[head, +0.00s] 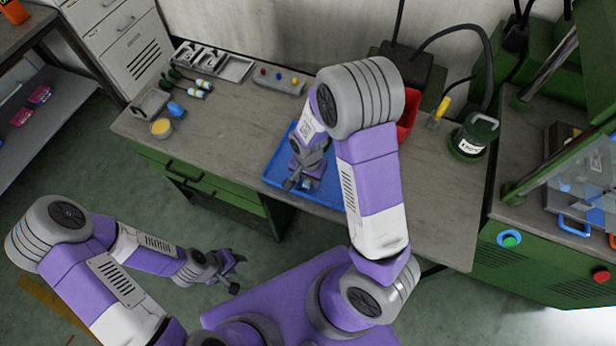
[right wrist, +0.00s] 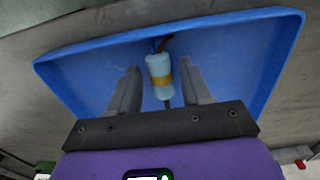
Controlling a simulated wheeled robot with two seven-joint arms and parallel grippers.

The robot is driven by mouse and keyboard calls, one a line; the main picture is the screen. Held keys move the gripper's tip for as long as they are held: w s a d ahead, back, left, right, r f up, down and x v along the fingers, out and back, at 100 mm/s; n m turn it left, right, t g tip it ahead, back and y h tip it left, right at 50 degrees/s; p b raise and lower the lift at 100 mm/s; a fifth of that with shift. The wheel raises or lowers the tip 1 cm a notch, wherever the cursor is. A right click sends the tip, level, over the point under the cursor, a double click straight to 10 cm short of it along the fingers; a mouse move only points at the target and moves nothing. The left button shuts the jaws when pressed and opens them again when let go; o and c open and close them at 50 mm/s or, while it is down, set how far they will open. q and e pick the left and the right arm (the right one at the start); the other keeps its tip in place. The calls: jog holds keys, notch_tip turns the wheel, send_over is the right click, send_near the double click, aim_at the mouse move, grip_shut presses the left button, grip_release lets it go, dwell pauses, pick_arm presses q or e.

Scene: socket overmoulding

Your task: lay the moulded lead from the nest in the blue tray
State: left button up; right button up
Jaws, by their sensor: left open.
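The blue tray (head: 276,168) lies on the middle of the bench and fills much of the right wrist view (right wrist: 265,60). The moulded lead (right wrist: 160,76), a pale blue cylinder with a yellow band and a brown cable end, appears inside the tray's outline. My right gripper (right wrist: 163,85) is over the tray, its fingers one on each side of the lead with a visible gap to both. Whether the lead touches the tray floor is hard to tell. In the head view my right gripper (head: 298,183) partly hides it. My left gripper (head: 236,274) is open and empty, in front of the bench.
A red bin (head: 408,115) stands behind my right arm. A green pot (head: 474,136) and a yellow-handled tool (head: 440,110) are to its right. A machine with a blue handle (head: 574,226) is at far right. Several small parts and a yellow dish (head: 161,128) are at left.

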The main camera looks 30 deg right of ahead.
jog(key=shift+o, duration=0.4)
jog(key=shift+r, duration=0.15)
notch_tip(320, 180, up, 7)
jog(key=shift+r+p, duration=0.2)
jog(key=shift+p, duration=0.9)
pick_arm(q)
notch_tip(320, 180, up, 2)
jog(key=shift+r, duration=0.1)
jog(key=shift+s, duration=0.1)
pick_arm(e)
jog(key=shift+s+f, duration=0.1)
